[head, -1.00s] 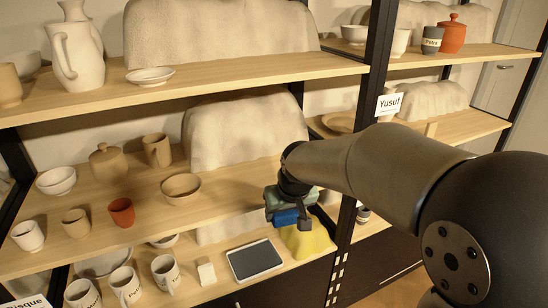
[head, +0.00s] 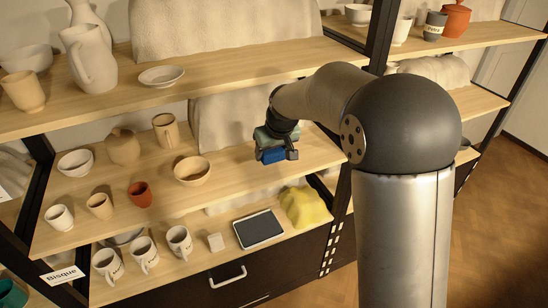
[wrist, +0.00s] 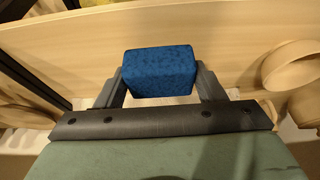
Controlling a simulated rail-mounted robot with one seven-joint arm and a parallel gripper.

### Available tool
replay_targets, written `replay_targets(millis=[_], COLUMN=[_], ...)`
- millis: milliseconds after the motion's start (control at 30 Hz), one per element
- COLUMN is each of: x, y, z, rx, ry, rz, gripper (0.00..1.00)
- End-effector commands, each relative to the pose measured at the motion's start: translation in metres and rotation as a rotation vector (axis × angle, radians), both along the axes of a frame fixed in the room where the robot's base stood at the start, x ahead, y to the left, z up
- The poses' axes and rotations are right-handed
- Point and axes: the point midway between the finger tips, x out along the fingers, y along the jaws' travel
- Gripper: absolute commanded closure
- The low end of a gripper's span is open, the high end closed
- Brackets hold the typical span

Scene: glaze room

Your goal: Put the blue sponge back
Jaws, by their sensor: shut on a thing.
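The blue sponge (head: 272,156) is a small block held between the two fingers of my gripper (head: 277,152). In the wrist view the blue sponge (wrist: 159,72) sits between the fingertips of my gripper (wrist: 160,78), one finger on each side. In the head view it hangs in front of the middle shelf, right of the tan bowl. The wrist view shows a pale wooden shelf board behind it. I cannot tell whether it touches the shelf.
A tan bowl (head: 192,170) stands on the middle shelf (head: 240,172). On the lower shelf are a dark tray (head: 259,229), a yellow cloth (head: 305,208), a small pale block (head: 216,242) and several mugs. A black upright (head: 340,220) stands to the right.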

Motion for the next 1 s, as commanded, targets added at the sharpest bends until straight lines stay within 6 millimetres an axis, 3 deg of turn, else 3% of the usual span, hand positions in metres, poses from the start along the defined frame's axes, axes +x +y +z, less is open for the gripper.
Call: replay_targets(millis=[200,367,567,967,1000], x=[0.019,0.026,0.026,0.026,0.026], y=[-0.003,-0.004,-0.004,-0.004,-0.004], z=[-0.022,-0.031,-0.058,-0.066,-0.064], rx=[0.0,0.0,0.0,0.0,0.0], ry=[-0.001,-0.001,0.0,-0.002,-0.002], rz=[-0.001,-0.002,-0.001,0.0,0.0], gripper=[0.58,0.58,0.58,0.58,0.26])
